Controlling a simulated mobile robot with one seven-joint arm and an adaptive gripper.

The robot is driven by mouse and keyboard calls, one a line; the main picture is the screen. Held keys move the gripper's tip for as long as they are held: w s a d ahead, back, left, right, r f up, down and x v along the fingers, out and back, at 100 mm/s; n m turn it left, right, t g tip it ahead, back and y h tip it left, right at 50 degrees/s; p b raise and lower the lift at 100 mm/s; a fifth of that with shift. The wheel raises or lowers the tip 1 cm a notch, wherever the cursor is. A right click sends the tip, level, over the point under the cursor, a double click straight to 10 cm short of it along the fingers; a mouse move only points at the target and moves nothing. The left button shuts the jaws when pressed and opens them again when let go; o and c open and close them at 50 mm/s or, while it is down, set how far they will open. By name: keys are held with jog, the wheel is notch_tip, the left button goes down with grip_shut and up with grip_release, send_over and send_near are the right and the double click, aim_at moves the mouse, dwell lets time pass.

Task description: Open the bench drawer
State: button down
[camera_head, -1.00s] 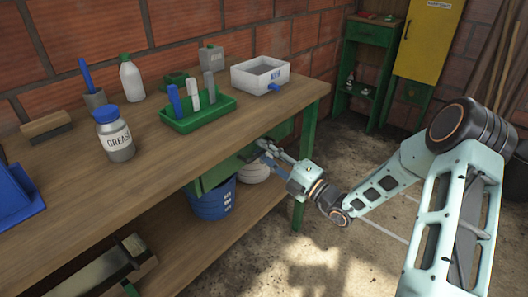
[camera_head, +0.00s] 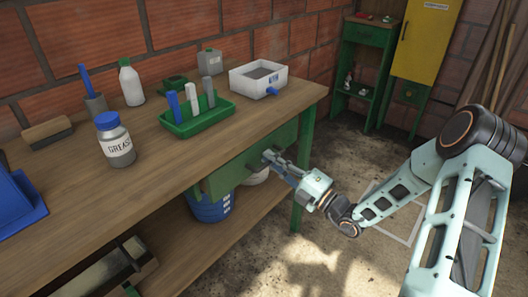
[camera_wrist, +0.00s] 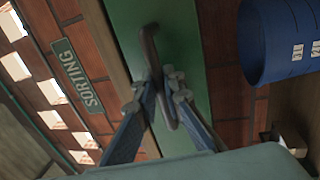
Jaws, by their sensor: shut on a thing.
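The bench drawer (camera_head: 228,178) has a green front under the wooden bench top. It stands out a little from under the top. Its dark bar handle (camera_wrist: 149,45) runs up and down in the wrist view. My gripper (camera_head: 270,158) is at the drawer front in the head view, reaching in from the right. In the wrist view, the fingers of my gripper (camera_wrist: 160,85) are on either side of the handle's middle and closed on it. In the head view the fingers hide most of the handle.
The bench top (camera_head: 185,155) holds a grease jar (camera_head: 115,140), a green tray (camera_head: 197,118) and a white box (camera_head: 259,80). A blue bucket (camera_head: 210,208) stands on the shelf below the drawer. Open floor lies right of the bench.

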jog(key=r+p+v, duration=0.2)
jog(key=p+v, duration=0.2)
jog(key=v, duration=0.7)
jog(key=r+p+v, duration=0.2)
jog(key=p+v, duration=0.1)
jog(key=v, duration=0.9)
jog(key=shift+s+d+r+p, duration=0.25)
jog(key=shift+s+d+p, duration=0.1)
jog(key=shift+s+d, duration=0.05)
jog(key=c, duration=2)
grip_release()
jog(key=shift+c, duration=0.2)
jog(key=v, duration=1.2)
jog(key=shift+a, duration=0.1)
